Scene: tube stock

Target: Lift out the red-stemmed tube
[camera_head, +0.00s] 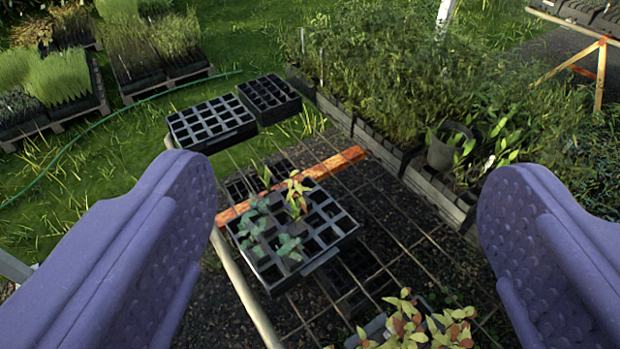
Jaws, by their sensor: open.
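A black cell tray (335,232) rests on a wire-mesh bench below and ahead of my gripper. A plant with yellow-green leaves and a reddish stem (297,192) stands in its upper middle; its tube is hidden in the tray. Blue-green seedlings (289,246) stand in the tray's left and front cells, and a small green sprout (265,176) shows near its far edge. Many cells look empty. My gripper (347,185) is open and empty, its purple padded fingers wide apart at the left and right, with the tray between them in the picture and apart from both.
Red-and-yellow-leaved plants (410,326) stand at the bottom edge. An orange bar (335,166) crosses the mesh bench (395,215) behind the tray. Two more black trays (212,122) sit at the far left end. Dense potted greenery (400,85) lines the right.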

